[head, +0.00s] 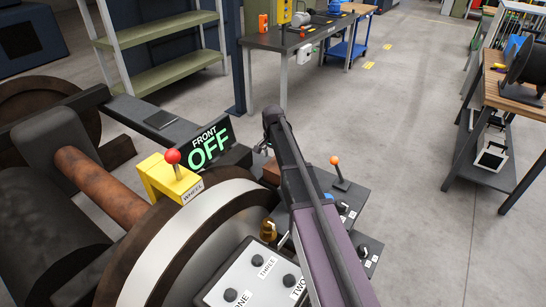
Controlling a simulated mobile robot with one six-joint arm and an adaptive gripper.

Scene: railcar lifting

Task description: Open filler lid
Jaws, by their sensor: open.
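I cannot make out a filler lid for certain. A small brass-coloured fitting (268,231) stands beside the wheel, behind the panel of knobs, and I cannot tell whether it is the lid or whether it is open. My arm rises from the bottom edge to a dark joint above the consoles. Only a small part of what looks like my gripper (262,148) shows at the left of that joint, apart from the brass fitting. My arm hides the rest, and I see nothing held.
A panel with knobs marked ONE, TWO and THREE (248,275) is in front. A yellow WHEEL box (170,178) with a red-knobbed lever and a FRONT OFF sign (208,143) stand left. An orange-knobbed lever (337,170) is right of my arm.

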